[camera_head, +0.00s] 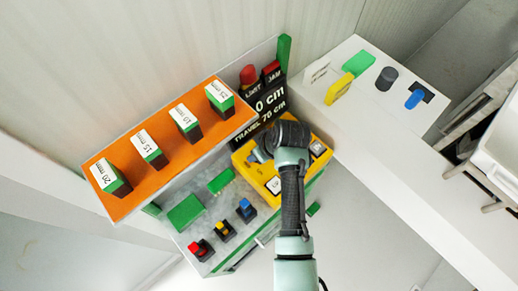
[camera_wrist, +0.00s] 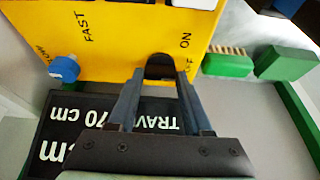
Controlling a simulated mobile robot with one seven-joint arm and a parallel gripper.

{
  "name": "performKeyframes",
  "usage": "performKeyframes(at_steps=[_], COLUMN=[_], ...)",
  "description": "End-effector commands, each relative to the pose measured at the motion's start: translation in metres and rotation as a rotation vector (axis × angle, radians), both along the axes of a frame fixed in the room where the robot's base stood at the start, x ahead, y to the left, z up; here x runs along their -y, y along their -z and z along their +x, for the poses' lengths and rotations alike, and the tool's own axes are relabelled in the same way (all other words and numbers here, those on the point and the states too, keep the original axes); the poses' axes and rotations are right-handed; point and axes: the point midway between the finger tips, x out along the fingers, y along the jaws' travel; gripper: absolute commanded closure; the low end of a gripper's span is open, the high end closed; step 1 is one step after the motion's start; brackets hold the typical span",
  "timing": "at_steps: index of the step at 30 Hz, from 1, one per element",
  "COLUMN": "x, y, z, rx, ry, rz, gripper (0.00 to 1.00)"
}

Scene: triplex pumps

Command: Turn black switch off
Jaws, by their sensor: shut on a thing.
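The black switch (camera_wrist: 160,66) sits on the yellow panel (camera_wrist: 122,40), beside the ON and OFF lettering in the wrist view. My gripper (camera_wrist: 158,82) reaches down to the panel with its two fingers on either side of the switch, shut on it. The fingers hide part of the switch, so I cannot tell its position clearly. In the head view the yellow panel (camera_head: 240,165) lies partly under my wrist, which hides the black switch there.
A blue knob (camera_wrist: 64,68) is by the SLOW and FAST lettering. A black display (camera_head: 270,103) stands behind the panel. Green blocks (camera_head: 185,212) and coloured switches (camera_head: 223,231) lie to the left. An orange rack (camera_head: 160,185) holds labelled blocks. A white counter (camera_head: 345,120) is at right.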

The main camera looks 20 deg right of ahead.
Motion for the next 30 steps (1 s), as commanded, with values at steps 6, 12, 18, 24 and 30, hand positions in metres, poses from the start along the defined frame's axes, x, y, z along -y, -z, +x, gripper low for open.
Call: performKeyframes(at_steps=[6, 12, 18, 24, 30], x=[0.001, 0.001, 0.0, 0.001, 0.004], y=[0.0, 0.0, 0.0, -0.002, -0.023], z=[0.0, 0.0, 0.0, -0.001, -0.008], rx=[0.001, 0.001, 0.001, 0.002, 0.004], ry=[0.005, 0.004, 0.003, 0.002, 0.003], rz=[0.001, 0.001, 0.001, 0.001, -0.001], gripper=[1.0, 0.27, 0.2, 0.2, 0.2])
